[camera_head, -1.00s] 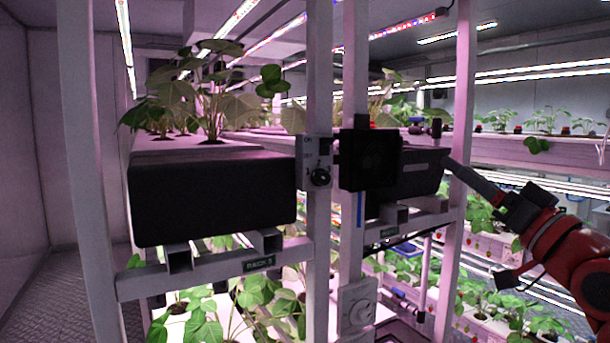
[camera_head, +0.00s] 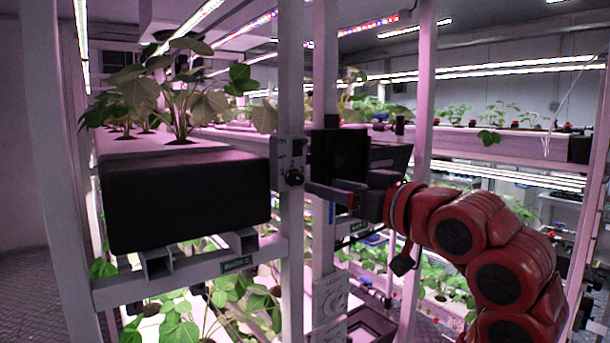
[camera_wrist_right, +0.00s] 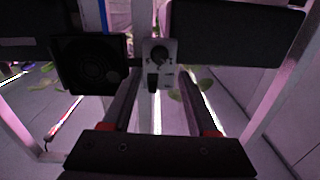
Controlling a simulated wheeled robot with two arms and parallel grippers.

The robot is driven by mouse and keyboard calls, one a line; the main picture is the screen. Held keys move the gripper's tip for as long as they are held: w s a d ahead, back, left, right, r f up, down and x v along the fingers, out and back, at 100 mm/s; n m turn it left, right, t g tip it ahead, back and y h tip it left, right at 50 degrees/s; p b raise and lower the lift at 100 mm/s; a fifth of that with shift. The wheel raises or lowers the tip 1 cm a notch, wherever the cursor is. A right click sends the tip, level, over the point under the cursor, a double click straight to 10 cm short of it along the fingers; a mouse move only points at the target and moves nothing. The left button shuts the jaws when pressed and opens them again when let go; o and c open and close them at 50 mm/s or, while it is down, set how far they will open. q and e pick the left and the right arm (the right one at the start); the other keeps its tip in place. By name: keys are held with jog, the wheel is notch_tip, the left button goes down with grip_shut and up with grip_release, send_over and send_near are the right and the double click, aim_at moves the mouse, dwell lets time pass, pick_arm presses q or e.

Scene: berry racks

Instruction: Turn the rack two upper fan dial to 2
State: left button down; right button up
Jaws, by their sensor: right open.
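A small light plate with a black round dial (camera_head: 293,177) is on the front post, right of a black planter. The dial's setting is too small to read. My right gripper (camera_head: 316,190) reaches in from the right, its fingertips just right of the dial and seemingly apart from it. In the right wrist view the dial (camera_wrist_right: 159,56) is ahead, between the lines of the two open fingers of my right gripper (camera_wrist_right: 160,80). The black fan box (camera_head: 338,155) stands right of the post; it shows at left in the wrist view (camera_wrist_right: 90,63). My left gripper is not seen.
The black planter (camera_head: 185,200) with leafy plants is left of the dial post (camera_head: 291,90). A lower white dial box (camera_head: 331,297) is on another post. Another upright (camera_head: 420,120) stands close to my right arm. Plants fill the lower shelf.

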aim_at(300, 179)
jog(key=p+x, duration=0.2)
jog(key=x, duration=0.5)
jog(key=shift+w, duration=0.1)
grip_shut()
